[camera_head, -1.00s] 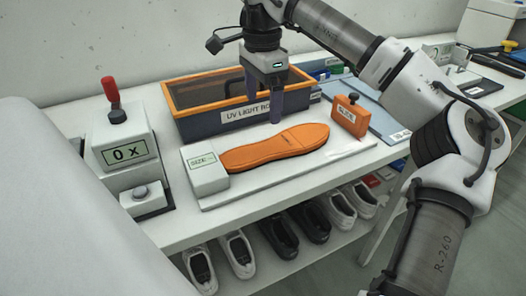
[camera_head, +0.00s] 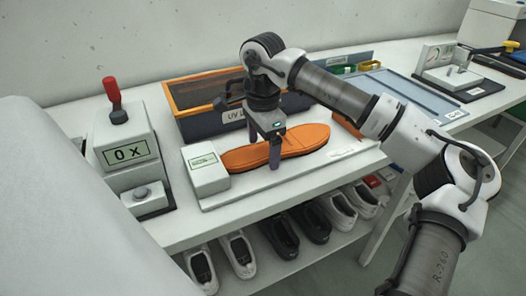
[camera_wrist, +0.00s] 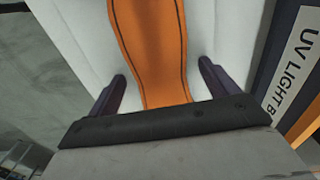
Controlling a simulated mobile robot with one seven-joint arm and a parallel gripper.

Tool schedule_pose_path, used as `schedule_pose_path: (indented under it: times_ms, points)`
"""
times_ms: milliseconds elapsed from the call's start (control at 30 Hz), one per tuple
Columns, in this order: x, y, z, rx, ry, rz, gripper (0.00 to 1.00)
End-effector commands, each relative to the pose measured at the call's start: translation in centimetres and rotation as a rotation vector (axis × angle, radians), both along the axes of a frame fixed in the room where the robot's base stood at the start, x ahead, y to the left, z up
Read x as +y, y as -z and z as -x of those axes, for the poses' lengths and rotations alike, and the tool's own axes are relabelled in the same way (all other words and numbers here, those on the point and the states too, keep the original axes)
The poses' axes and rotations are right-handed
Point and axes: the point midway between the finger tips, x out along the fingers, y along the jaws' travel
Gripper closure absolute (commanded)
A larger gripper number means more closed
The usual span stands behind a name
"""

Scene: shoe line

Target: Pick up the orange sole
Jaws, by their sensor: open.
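In the wrist view the sole (camera_wrist: 152,50) runs between the two dark fingers of my gripper (camera_wrist: 160,90). The fingers are apart, one on each side of the sole, with gaps between them and its edges. Nothing is gripped.
The UV light box (camera_head: 205,97) with an orange rim stands behind the board. A counter with a red lever (camera_head: 125,150) is at left. An orange block (camera_head: 346,128) is partly hidden behind my arm. Several shoes (camera_head: 280,236) are on the shelf below.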

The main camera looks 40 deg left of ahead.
Motion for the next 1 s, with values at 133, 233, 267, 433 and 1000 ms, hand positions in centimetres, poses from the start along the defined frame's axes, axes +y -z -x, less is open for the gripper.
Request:
schedule_pose_path:
  times_ms: [133, 233, 267, 433, 1000]
  points:
    - [0.0, 0.0, 0.0, 0.0, 0.0, 0.0, 0.21]
    - [0.0, 0.0, 0.0, 0.0, 0.0, 0.0, 0.34]
    - [0.0, 0.0, 0.0, 0.0, 0.0, 0.0, 0.38]
    - [0.0, 0.0, 0.0, 0.0, 0.0, 0.0, 0.6]
    - [0.0, -2.1, -0.1, -0.002, 0.001, -0.001, 0.74]
